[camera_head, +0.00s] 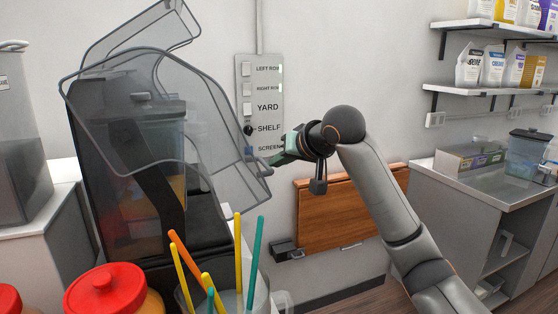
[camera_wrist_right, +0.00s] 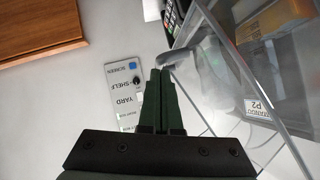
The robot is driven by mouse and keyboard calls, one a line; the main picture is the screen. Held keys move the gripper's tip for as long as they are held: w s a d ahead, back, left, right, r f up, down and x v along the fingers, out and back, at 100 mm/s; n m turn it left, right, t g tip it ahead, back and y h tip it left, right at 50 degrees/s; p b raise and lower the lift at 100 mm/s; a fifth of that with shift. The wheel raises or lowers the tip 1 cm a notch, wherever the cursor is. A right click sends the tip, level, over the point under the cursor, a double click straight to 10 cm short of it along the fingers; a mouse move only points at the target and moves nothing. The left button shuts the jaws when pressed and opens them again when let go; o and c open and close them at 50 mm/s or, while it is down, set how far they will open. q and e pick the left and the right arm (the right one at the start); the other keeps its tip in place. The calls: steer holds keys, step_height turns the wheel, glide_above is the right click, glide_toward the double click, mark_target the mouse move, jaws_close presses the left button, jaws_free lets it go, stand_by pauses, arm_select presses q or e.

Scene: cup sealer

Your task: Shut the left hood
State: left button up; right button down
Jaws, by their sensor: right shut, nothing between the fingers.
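A clear grey hood (camera_head: 215,140) hangs over a dark machine (camera_head: 105,165) at the left of the head view. A second clear hood (camera_head: 140,28) stands raised behind and above it. I cannot tell for sure which one is the left hood. My right gripper (camera_head: 270,160) is at the right edge of the nearer hood, its fingers shut and empty. In the right wrist view the shut fingertips (camera_wrist_right: 159,72) are beside the grey rim of a clear hood (camera_wrist_right: 235,75). Whether they touch it is unclear. My left gripper is out of view.
A label panel with switches (camera_head: 262,105) is on the wall behind the gripper. A brown wooden board (camera_head: 345,212) is on the wall below. Colored straws (camera_head: 239,255) and a red-lidded jar (camera_head: 105,290) stand in front of the machine.

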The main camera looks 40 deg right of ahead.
steer(key=shift+f, duration=0.1)
steer(key=w+a+f+m+t+y+b, duration=0.1)
steer(key=a+f+m+y+b, duration=0.1)
steer(key=a+f+b, duration=0.4)
step_height(320, 180, down, 4)
steer(key=shift+w+f+m+y, duration=0.2)
steer(key=shift+m+y, duration=0.1)
steer(key=shift+y, duration=0.1)
